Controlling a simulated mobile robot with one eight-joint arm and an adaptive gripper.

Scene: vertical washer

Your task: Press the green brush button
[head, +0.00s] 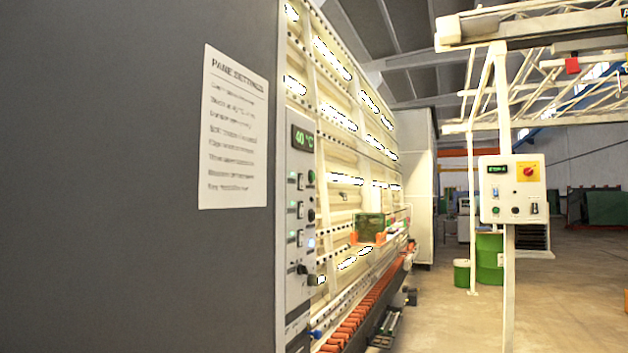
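The washer's narrow grey control panel (298,230) stands at the left centre, seen at a steep angle. A green display reading about 40 °C (303,138) is at its top. Below it is a round green button (311,177). Further down that column are a dark round button (311,215) and a pale blue lit one (311,242). Rocker switches (300,181) stand to their left. The labels are too small to read, so I cannot tell which control is marked brush. My gripper is not in view.
A dark grey wall with a paper sheet (234,130) fills the left. A second control box (512,189) on a post stands at the right. Orange rollers (352,318) run along the washer's foot. Green drums (489,260) stand behind. Floor between washer and post is largely clear.

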